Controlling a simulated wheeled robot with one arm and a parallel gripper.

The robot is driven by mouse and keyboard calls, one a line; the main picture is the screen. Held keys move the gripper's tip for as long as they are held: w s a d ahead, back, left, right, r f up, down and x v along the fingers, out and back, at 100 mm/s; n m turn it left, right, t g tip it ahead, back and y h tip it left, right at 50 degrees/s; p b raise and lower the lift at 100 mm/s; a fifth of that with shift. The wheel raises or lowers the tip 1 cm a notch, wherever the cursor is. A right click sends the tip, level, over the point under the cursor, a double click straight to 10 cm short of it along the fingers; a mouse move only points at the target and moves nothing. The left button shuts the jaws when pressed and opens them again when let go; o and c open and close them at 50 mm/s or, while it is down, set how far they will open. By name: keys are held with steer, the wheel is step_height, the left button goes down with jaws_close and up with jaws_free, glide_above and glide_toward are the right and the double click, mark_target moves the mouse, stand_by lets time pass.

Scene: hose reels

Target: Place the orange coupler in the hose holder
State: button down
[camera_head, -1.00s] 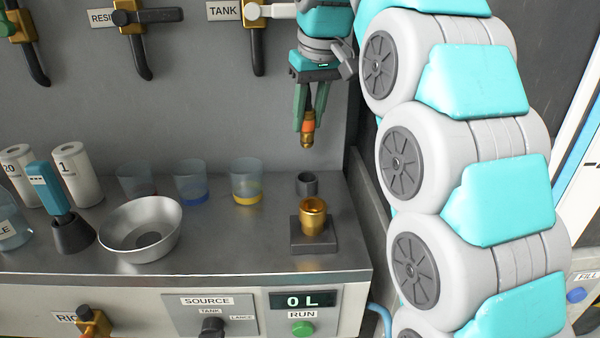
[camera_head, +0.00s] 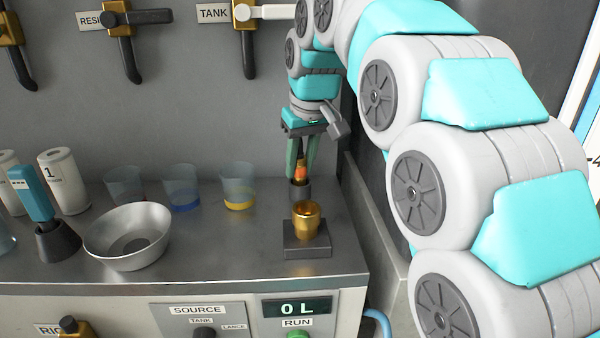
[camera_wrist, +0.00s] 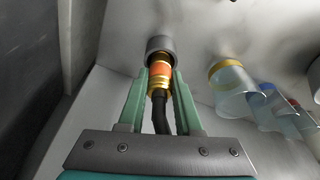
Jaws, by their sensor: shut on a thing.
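The orange coupler (camera_head: 301,173), an orange band between brass ends, is between the green fingers of my gripper (camera_head: 300,168). My gripper is shut on it and points down. The coupler also shows in the wrist view (camera_wrist: 160,70), with a black hose running back from it between the fingers. A short dark grey cup (camera_head: 300,191), which looks like the hose holder, stands on the counter right below. In the wrist view the coupler's tip meets the mouth of this holder (camera_wrist: 160,44). I cannot tell how deep the tip sits inside.
A brass socket (camera_head: 306,223) on a dark square base stands just in front of the holder. Several clear cups with coloured bottoms, the nearest yellow (camera_head: 238,190), stand to the left. A metal bowl (camera_head: 128,238) is further left. The counter's right edge is close.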

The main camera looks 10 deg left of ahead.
mark_target(301, 156)
steer(key=shift+f, duration=0.5)
steer(key=c, duration=0.6)
jaws_free()
steer(key=shift+v, duration=3.3)
steer(key=shift+r, duration=0.6)
